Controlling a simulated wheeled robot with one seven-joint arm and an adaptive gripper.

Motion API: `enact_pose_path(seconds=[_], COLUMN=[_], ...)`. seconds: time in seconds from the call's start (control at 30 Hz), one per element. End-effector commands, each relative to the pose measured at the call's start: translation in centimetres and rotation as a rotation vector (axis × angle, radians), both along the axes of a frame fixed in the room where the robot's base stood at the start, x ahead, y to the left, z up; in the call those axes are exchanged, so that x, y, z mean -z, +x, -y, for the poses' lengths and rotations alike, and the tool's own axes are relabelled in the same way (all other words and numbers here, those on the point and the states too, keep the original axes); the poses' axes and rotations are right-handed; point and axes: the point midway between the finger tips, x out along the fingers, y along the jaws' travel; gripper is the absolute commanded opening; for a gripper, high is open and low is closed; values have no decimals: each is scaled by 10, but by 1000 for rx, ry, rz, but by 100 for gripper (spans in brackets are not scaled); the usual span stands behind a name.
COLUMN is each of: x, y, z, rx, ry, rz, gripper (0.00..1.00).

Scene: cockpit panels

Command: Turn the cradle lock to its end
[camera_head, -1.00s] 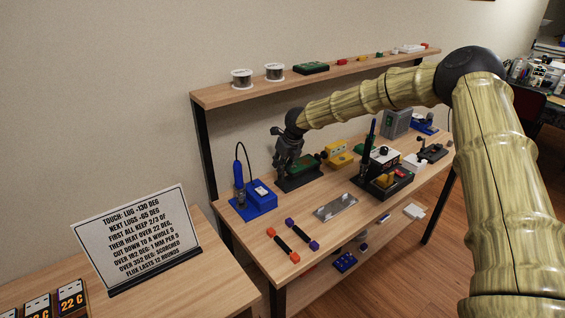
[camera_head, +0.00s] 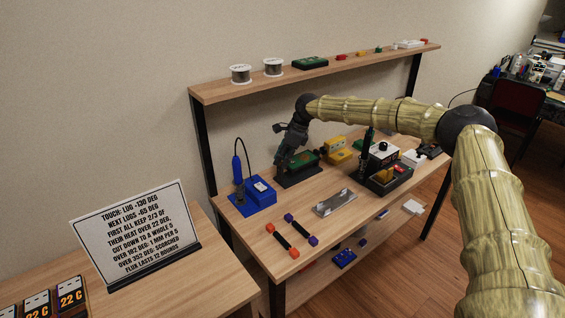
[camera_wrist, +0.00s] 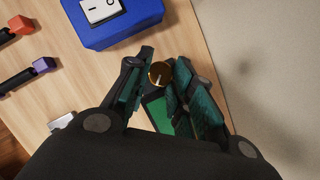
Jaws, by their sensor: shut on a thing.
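The cradle lock, a round brass knob (camera_wrist: 160,74) with a pale mark on its top, sits between my fingers in the wrist view. In the head view my gripper (camera_head: 281,163) reaches down, tilted, to the left end of the dark cradle (camera_head: 300,181). The cradle carries a green board (camera_head: 306,160), whose green also shows below the knob in the wrist view. The knob is hidden behind my fingers in the head view.
A blue soldering station (camera_head: 253,196) stands close to the left of the cradle. A yellow device (camera_head: 338,149) is to its right. In front lie a grey metal plate (camera_head: 335,203) and two bars with coloured ends. A shelf (camera_head: 330,74) runs above the back of the bench.

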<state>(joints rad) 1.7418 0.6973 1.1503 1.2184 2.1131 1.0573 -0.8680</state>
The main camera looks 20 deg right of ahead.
Motion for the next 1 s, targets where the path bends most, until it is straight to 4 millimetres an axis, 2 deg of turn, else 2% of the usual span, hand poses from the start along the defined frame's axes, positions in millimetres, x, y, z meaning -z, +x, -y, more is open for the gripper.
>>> enact_pose_path(seconds=[0.6,1.0], x=[-1,-2], y=[7,9], z=[0,0], rx=[-573,-838], ry=[0,-2], rz=[5,5], gripper=[0,0])
